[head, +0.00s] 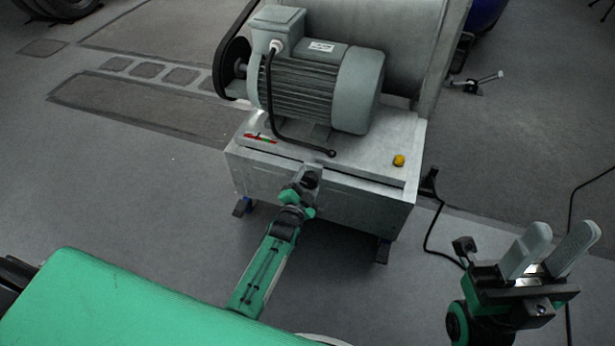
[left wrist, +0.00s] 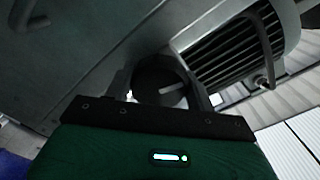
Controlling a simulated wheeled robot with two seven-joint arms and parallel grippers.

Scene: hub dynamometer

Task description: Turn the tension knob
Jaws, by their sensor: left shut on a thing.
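The tension knob (left wrist: 163,82) is a round black knob with a pale pointer line, seen in the left wrist view between the fingers of my left gripper (left wrist: 165,92). The fingers are shut on it, one on each side. In the head view my left gripper (head: 307,181) is at the front face of the grey machine cabinet (head: 357,198), below the motor, and mostly hides the knob. My right gripper (head: 548,252) is open and empty, at the lower right, with its two grey fingers pointing up and apart.
A grey finned motor (head: 300,85) with a black cable sits on the cabinet. A black cable (head: 430,232) runs along the floor at right. The floor at left is clear.

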